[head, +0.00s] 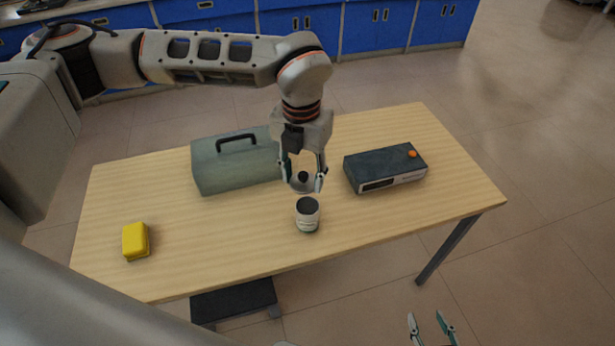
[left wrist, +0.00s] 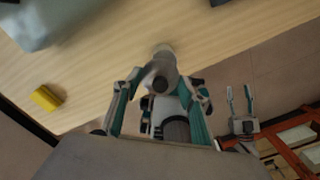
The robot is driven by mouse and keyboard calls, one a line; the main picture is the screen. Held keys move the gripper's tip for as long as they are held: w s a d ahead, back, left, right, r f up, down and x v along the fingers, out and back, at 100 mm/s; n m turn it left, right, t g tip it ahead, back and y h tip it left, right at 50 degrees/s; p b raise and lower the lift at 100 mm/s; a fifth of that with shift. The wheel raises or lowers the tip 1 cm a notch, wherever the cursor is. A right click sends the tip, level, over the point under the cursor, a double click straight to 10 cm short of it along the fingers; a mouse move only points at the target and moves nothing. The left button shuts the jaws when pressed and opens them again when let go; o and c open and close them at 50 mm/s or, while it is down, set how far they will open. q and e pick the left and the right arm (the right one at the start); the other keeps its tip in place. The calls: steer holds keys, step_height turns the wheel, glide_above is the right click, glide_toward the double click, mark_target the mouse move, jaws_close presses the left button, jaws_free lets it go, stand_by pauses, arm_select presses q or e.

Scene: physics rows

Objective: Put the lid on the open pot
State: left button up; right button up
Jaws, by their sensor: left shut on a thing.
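The open pot (head: 307,222), a small pale can with a dark inside, stands upright on the table near its front edge. My left gripper (head: 304,183) points down just behind and above the pot, shut on the lid (head: 299,186), a grey disc with a dark knob. The lid looks apart from the pot's rim.
On the wooden table (head: 220,240) a grey-green toolbox (head: 225,172) stands behind the left gripper. A dark device (head: 385,167) with an orange knob lies to the right. A yellow block (head: 135,240) sits at the left. The table's front middle is free around the pot.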

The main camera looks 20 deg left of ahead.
mark_target(307, 183)
arm_select(q)
steer(key=n, duration=0.2)
steer(key=d+n, duration=0.1)
steer(key=shift+f+n, duration=0.25)
steer(key=shift+n, duration=0.05)
steer(key=shift+f+b, duration=1.25)
steer(key=shift+f, duration=0.65)
steer(key=shift+f+b, duration=0.3)
steer(key=shift+f, duration=1)
steer(key=shift+f, duration=0.1)
stand_by(0.7)
steer(key=o, duration=1.6)
